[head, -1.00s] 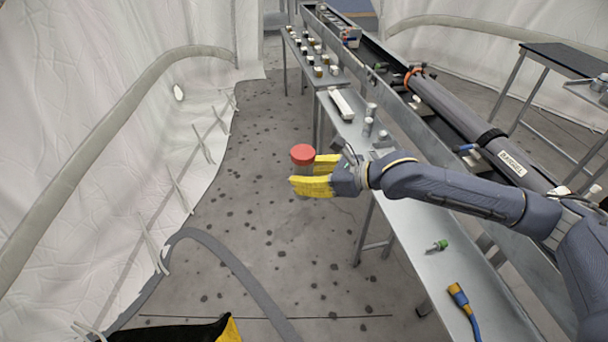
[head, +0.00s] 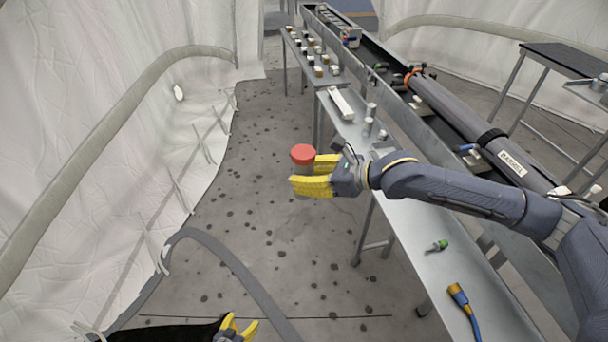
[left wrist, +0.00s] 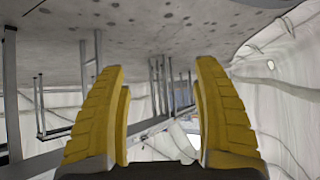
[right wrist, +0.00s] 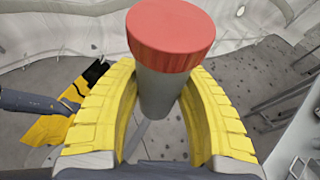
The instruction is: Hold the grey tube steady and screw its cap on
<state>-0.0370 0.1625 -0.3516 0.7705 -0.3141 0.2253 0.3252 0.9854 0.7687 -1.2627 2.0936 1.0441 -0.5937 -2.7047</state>
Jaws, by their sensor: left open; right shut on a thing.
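The grey tube (right wrist: 160,95) is gripped between the yellow fingers of my right gripper (head: 314,178), above the floor and left of the bench. Its red cap (head: 303,154) sits on the tube's upper end and shows large in the right wrist view (right wrist: 170,35). I cannot tell how tightly the cap is seated. The tube's lower end is hidden by the fingers in the head view. My left gripper (head: 238,328) is at the bottom edge of the head view, well below and left of the tube. Its fingers are apart and empty in the left wrist view (left wrist: 160,115).
A long grey cylinder (head: 470,120) lies behind. White tent walls (head: 90,120) and a floor hose (head: 235,270) are left. The floor between is clear.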

